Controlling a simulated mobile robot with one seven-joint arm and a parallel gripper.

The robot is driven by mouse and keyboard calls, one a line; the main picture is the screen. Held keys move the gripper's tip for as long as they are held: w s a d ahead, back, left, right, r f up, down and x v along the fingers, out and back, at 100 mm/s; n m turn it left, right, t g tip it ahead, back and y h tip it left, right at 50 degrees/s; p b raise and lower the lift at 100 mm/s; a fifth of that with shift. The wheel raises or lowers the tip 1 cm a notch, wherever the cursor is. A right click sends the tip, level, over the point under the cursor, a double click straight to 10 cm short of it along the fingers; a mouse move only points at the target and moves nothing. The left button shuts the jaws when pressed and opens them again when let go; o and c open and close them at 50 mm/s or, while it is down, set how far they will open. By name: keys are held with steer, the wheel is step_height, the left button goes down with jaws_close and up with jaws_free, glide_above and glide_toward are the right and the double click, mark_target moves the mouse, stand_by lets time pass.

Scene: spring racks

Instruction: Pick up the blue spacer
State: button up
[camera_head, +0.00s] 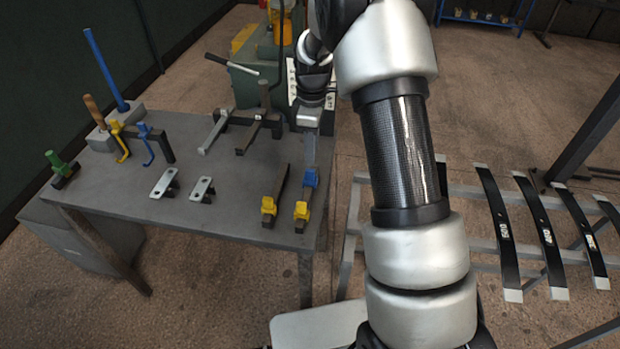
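Several blue things are in view, and I cannot tell for sure which is the spacer. A blue block (311,177) sits near the table's right edge, on a bar tool with a yellow end (302,211). A tall blue rod (106,69) stands in a grey block at the back left. A small blue-handled piece (141,130) is beside a yellow one. My gripper (309,128) is over the table's right side, behind the blue block in the picture. Its fingertips are too small and unclear to show whether it is open or touches anything.
The grey table (225,222) also holds a similar yellow-ended bar (269,205), two metal brackets (165,183), dark clamps (258,132) and a green-topped piece (55,163). A rack with curved dark leaf springs (500,230) stands to the right. The table's front middle is bare.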

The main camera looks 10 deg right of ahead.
mark_target(310, 170)
steer(key=f, duration=0.8)
steer(key=shift+a+f+p, duration=0.2)
steer(key=shift+f+p, duration=0.1)
jaws_close()
